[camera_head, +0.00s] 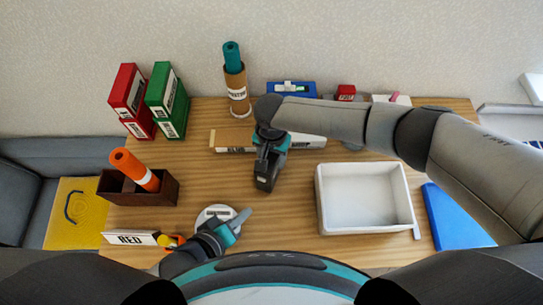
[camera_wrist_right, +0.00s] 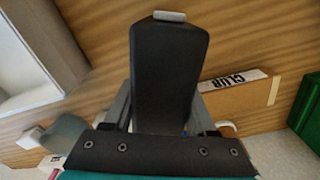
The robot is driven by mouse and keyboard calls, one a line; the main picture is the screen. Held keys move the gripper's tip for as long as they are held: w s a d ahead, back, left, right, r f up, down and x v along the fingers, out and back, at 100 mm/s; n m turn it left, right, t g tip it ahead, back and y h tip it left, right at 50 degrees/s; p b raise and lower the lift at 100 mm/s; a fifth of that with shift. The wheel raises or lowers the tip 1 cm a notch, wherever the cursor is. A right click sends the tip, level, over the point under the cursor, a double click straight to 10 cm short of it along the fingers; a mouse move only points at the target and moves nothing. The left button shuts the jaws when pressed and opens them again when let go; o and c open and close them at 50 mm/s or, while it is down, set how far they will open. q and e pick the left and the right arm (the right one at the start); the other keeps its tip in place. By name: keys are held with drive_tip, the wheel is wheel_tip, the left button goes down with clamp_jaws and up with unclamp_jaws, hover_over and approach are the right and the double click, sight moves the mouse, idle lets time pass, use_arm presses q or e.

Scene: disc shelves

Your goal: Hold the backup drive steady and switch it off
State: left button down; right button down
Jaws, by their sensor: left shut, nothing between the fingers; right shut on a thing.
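The backup drive, seemingly the dark upright-looking block (camera_wrist_right: 168,75) with a small silver piece at one end, fills the middle of the right wrist view. My right gripper (camera_wrist_right: 165,115) is shut on it, one finger on each side. In the head view, my right gripper (camera_head: 268,165) points down over the middle of the table, and the dark block (camera_head: 264,183) shows at its tip. I cannot tell whether it touches the table. My left gripper (camera_head: 245,215) is shut and empty, in front and left of the block, apart from it. The switch's state cannot be told.
A white bin (camera_head: 413,208) stands right of the drive. A flat lettered box (camera_head: 232,149) lies behind it. A round white item (camera_head: 203,216) lies beside my left gripper. A brown holder (camera_head: 118,186), red (camera_head: 127,90) and green (camera_head: 160,85) boxes stand left. My right arm crosses the table's right side.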

drive_tip(key=shift+c, duration=0.6)
unclamp_jaws()
drive_tip(key=shift+r, duration=0.1)
wheel_tip(320, 180, up, 12)
drive_tip(key=shift+f, duration=0.1)
